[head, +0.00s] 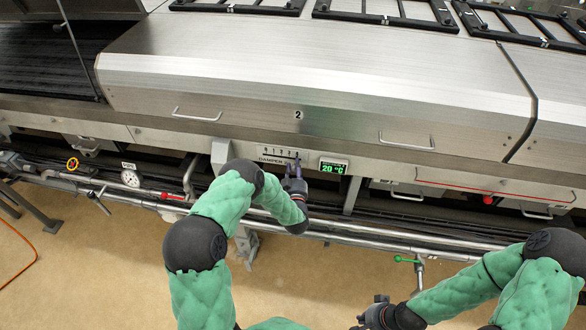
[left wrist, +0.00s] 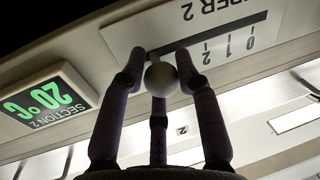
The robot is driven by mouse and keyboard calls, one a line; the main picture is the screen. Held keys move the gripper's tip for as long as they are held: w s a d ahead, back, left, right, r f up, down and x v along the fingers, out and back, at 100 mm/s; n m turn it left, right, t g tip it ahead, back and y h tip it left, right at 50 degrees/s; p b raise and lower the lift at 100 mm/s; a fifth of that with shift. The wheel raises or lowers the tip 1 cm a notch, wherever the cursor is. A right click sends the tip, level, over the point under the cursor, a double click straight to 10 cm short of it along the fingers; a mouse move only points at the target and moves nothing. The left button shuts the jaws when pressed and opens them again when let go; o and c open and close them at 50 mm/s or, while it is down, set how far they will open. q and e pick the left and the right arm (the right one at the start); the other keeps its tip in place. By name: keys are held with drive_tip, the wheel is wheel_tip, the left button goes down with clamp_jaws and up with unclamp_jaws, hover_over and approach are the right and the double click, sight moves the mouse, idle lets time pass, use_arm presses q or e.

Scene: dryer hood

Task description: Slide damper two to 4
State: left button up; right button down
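The damper two scale plate (head: 279,154) is on the panel below hood 2. It also shows upside down in the left wrist view (left wrist: 180,28), with 0, 1 and 2 readable and the higher numerals hidden by my fingers. A pale round knob (left wrist: 161,79) appears near the high end of the slot; its exact mark is hidden. My left gripper (head: 296,168) is at the plate's right end. In the left wrist view its fingers (left wrist: 160,72) close in around the knob and seem to touch it. My right gripper (head: 372,313) is low and away from the panel; its fingers are unclear.
A green display (head: 333,167) reading 20 °C sits just right of the plate. Hood handles (head: 197,116) are above. A long rail (head: 350,235) runs below the panel. A gauge (head: 131,178) and a green-handled valve (head: 408,260) stand to either side.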

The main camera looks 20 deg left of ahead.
use_arm(q)
drive_tip(key=shift+o, duration=1.3)
drive_tip(key=shift+d, duration=0.3)
drive_tip(key=shift+a, duration=0.1)
drive_tip(key=v, duration=1.2)
drive_tip(key=s+d+f+m+g+h, duration=0.35)
drive_tip(key=d+f+g+h, duration=0.3)
drive_tip(key=f, duration=0.45)
drive_tip(key=s+d+g+h, duration=0.1)
drive_tip(key=s+d+g, duration=0.1)
drive_tip(key=s, duration=0.5)
drive_tip(key=s+d+f+m+g+h, duration=0.1)
drive_tip(key=s+d+g+h, duration=0.1)
drive_tip(key=s, duration=0.5)
drive_tip(key=s+d+f+g+h, duration=0.1)
drive_tip(key=s+d+g, duration=0.3)
drive_tip(key=s, duration=0.4)
drive_tip(key=shift+f+g+h, duration=0.25)
drive_tip(key=shift+g+h, duration=0.3)
drive_tip(key=shift+g, duration=0.2)
